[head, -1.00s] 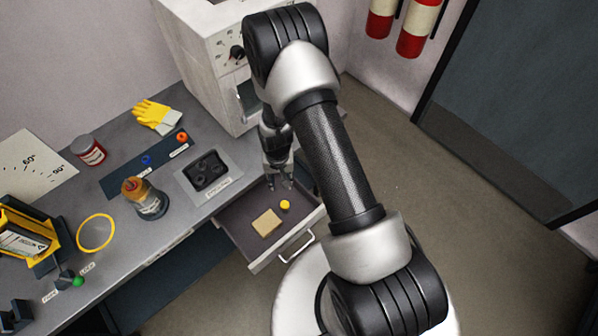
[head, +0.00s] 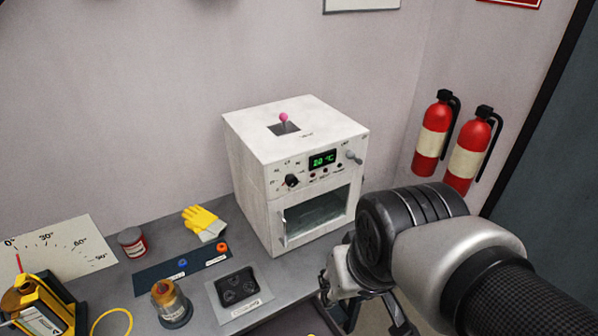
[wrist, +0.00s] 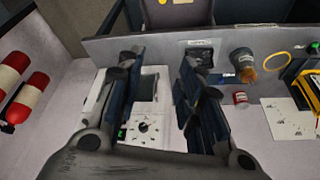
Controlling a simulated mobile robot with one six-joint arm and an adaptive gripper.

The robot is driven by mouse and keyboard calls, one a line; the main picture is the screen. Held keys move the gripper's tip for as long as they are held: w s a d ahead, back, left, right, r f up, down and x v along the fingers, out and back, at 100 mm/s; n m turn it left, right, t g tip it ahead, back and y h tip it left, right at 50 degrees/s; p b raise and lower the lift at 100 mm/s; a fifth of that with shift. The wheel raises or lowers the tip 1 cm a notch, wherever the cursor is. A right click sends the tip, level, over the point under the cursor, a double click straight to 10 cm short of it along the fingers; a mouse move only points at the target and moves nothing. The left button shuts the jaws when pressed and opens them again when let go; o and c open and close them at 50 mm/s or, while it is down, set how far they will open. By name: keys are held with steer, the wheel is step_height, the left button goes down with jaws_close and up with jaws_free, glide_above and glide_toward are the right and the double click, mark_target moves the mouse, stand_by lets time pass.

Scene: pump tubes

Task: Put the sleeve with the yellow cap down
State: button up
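I cannot make out the sleeve with the yellow cap in either view now. My gripper (wrist: 160,58) is open in the wrist view, its two dark fingers wide apart with nothing held between them. The drawer (wrist: 157,17) shows at the top edge of the wrist view, with a small yellowish patch inside that I cannot identify. In the head view the drawer is almost wholly out of frame below.
A white oven (head: 260,190) stands at the bench's back right. A dark strip (head: 160,277) with blue and orange pieces, a black tray (head: 240,288), an amber bottle (head: 168,302), yellow gloves (head: 204,223) and a red can (head: 132,242) are on the bench. Fire extinguishers (head: 433,138) hang right.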

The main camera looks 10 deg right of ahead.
steer(key=s, duration=0.2)
steer(key=s+r, duration=0.1)
steer(key=s, duration=0.1)
steer(key=shift+s, duration=0.15)
steer(key=shift+f, duration=0.1)
